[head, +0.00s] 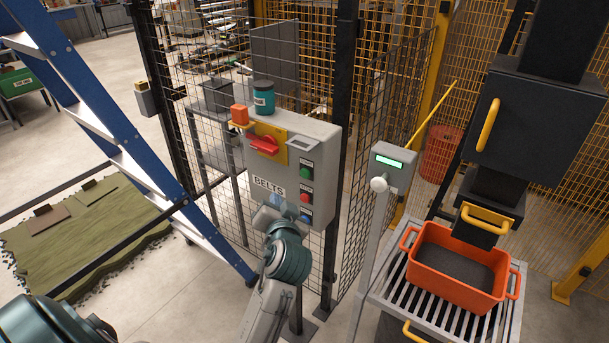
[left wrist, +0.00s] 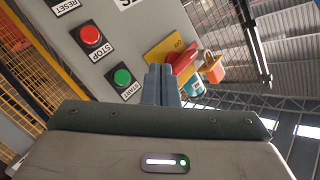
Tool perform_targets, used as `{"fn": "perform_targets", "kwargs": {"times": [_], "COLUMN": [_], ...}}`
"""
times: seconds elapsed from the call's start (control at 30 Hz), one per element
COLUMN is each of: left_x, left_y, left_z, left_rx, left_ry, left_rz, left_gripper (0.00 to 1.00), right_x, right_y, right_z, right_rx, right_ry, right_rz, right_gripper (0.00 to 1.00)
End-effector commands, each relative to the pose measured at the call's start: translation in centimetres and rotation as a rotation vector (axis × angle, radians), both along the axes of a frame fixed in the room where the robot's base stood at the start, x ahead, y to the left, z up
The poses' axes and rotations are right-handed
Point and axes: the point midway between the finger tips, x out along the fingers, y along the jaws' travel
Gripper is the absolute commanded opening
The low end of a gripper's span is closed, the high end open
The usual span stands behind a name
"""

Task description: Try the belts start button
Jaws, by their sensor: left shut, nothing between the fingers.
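The grey BELTS control box (head: 322,150) hangs on the mesh fence. On its front are a green start button (head: 304,172), a red stop button (head: 305,197) and a blue reset button (head: 305,215). In the left wrist view the green button (left wrist: 122,76) is labelled START and the red button (left wrist: 90,35) STOP. My left gripper (head: 277,200) is in front of the box's lower part, shut and empty. Its blue-grey fingertips (left wrist: 160,72) appear beside the green button in the wrist view; I see no contact. My right gripper is not in view.
A red rotary switch (head: 263,145) sits on a yellow plate on the box. An orange padlock-like object (head: 240,114) and a teal jar (head: 264,98) are at its top. A blue ladder (head: 100,115) stands left, a post with a display (head: 391,161) and an orange crate (head: 455,290) right.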

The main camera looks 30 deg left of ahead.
Motion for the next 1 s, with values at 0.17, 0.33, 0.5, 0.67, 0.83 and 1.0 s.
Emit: {"fn": "perform_targets", "kwargs": {"times": [0.17, 0.33, 0.5, 0.67, 0.83, 1.0], "left_x": [2.0, 4.5, 6.6, 7.9, 8.3, 8.4], "left_y": [-0.2, -0.4, -0.5, -0.6, -0.7, -0.7], "left_z": [-0.1, -0.1, 0.0, 0.0, 0.0, 0.0], "left_rx": [0.0, 0.0, 0.0, 0.0, 0.0, 0.0], "left_ry": [-0.001, -0.001, -0.001, 0.0, 0.0, 0.0], "left_rz": [0.0, 0.0, 0.0, -0.001, -0.001, -0.001], "left_gripper": [0.0, 0.0, 0.0, 0.0, 0.0, 0.0], "right_x": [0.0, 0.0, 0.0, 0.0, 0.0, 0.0], "right_y": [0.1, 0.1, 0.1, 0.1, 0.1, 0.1], "right_z": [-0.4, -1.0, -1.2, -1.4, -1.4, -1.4], "right_rx": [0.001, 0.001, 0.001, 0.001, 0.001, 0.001], "right_ry": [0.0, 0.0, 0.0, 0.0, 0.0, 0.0], "right_rz": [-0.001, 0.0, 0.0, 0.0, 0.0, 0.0], "right_gripper": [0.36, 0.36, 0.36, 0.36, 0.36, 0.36]}}
